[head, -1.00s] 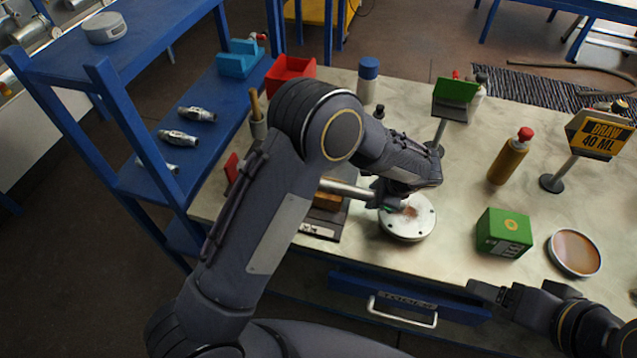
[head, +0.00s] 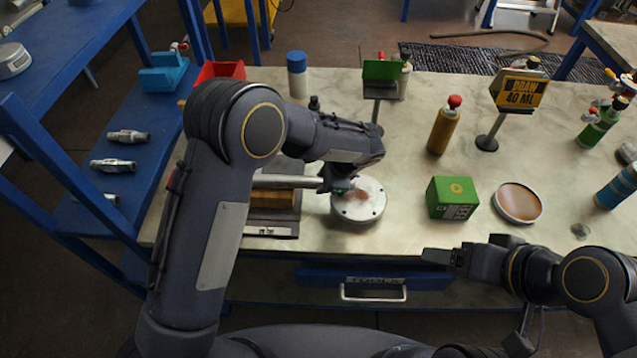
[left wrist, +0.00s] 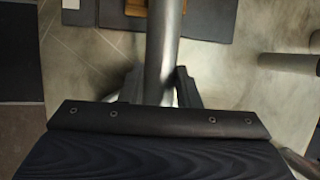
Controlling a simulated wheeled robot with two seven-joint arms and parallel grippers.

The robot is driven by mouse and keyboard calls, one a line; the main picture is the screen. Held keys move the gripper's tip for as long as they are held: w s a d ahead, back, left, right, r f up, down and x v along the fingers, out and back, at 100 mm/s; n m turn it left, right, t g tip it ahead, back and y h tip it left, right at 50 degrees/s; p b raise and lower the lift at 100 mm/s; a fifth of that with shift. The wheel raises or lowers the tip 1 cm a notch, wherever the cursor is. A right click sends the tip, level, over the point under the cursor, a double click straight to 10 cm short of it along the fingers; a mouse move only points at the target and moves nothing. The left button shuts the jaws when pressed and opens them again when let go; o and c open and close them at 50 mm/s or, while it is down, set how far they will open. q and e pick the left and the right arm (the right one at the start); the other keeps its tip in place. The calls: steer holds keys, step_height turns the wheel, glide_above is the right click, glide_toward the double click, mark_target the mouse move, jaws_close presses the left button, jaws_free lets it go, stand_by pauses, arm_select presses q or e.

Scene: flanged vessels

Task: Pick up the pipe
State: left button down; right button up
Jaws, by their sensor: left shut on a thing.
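The grey metal pipe (head: 288,181) lies roughly level, over or on a brown wooden block (head: 272,199) on a dark tray (head: 268,229). I cannot tell whether it touches the block. My left gripper (head: 326,181) is shut on the pipe near its right end, partly hidden by my wrist. In the left wrist view the pipe (left wrist: 163,45) runs up between the two fingers of the gripper (left wrist: 161,88). A round flanged metal vessel (head: 370,210) with bolt holes stands just right of that gripper. My right gripper (head: 442,257) is at the table's front edge, apart from everything; its jaw opening is unclear.
A green box (head: 452,197), a round brown dish (head: 518,203), an amber bottle (head: 442,130) and a yellow sign (head: 519,92) stand to the right. A blue shelf (head: 123,180) with metal fittings is at the left. The table between vessel and green box is clear.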

arm_select(q)
steer(key=s+r+b, duration=0.3)
steer(key=s+r, duration=0.8)
steer(key=s, duration=0.3)
steer(key=shift+d+r, duration=0.15)
steer(key=shift+r, duration=0.05)
steer(key=shift+w+f+b, duration=0.75)
steer(key=shift+w+f, duration=1.4)
steer(key=shift+w, duration=0.2)
steer(key=shift+w+f+b, duration=0.7)
steer(key=shift+w+f, duration=1.4)
steer(key=shift+w, duration=0.25)
steer(key=shift+w+f+b, duration=0.75)
steer(key=shift+w+f, duration=1.4)
steer(key=shift+w, duration=0.2)
